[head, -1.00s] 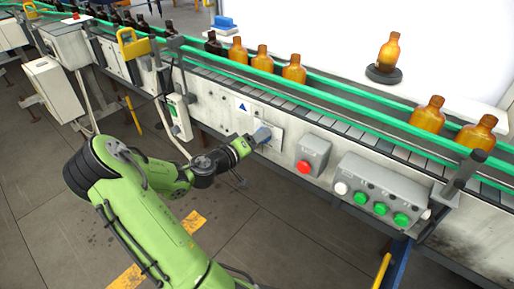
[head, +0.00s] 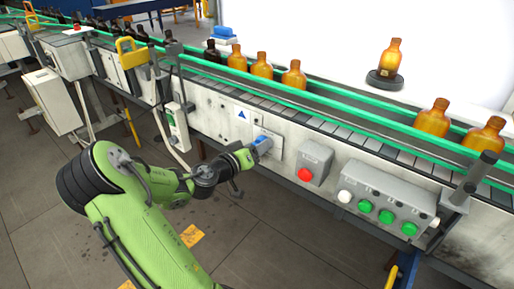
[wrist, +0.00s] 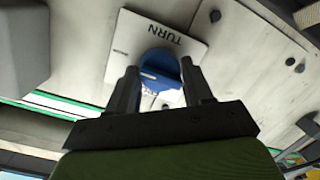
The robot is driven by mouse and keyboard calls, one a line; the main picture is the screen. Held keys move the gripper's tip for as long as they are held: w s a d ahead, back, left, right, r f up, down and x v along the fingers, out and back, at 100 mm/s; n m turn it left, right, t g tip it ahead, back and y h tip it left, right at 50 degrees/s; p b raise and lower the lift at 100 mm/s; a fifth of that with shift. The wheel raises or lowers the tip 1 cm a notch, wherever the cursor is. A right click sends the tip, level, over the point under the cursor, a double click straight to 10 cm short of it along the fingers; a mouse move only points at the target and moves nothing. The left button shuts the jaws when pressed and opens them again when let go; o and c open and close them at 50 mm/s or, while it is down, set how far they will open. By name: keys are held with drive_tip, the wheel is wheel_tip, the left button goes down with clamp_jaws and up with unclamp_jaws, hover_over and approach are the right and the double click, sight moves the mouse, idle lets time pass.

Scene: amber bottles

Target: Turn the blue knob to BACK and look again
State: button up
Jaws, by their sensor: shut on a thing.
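The blue knob (head: 263,142) sits on a pale plate (head: 272,155) on the conveyor's front panel. In the wrist view the blue knob (wrist: 160,66) lies between the two dark fingers of my gripper (wrist: 160,82), on the plate marked TURN (wrist: 165,32). My gripper (head: 254,151) is shut on the knob. The smaller lettering on the plate is too small to read. An amber bottle (head: 389,58) stands upright on a dark round disc (head: 384,80) behind the belt, against a bright white panel. A small dark patch shows low on the bottle.
A grey box with a red button (head: 305,174) and a box with green buttons (head: 387,216) stick out right of the knob. Several amber bottles (head: 432,118) stand on the belt behind green rails (head: 340,101). A blue block (head: 222,32) lies behind the belt.

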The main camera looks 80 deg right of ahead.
drive_tip(key=o, duration=1)
drive_tip(key=p+v, duration=0.2)
drive_tip(key=v, duration=1.3)
drive_tip(key=shift+w+a+r+p, duration=0.1)
drive_tip(key=shift+w+a+p, duration=0.05)
drive_tip(key=shift+a+p, duration=0.2)
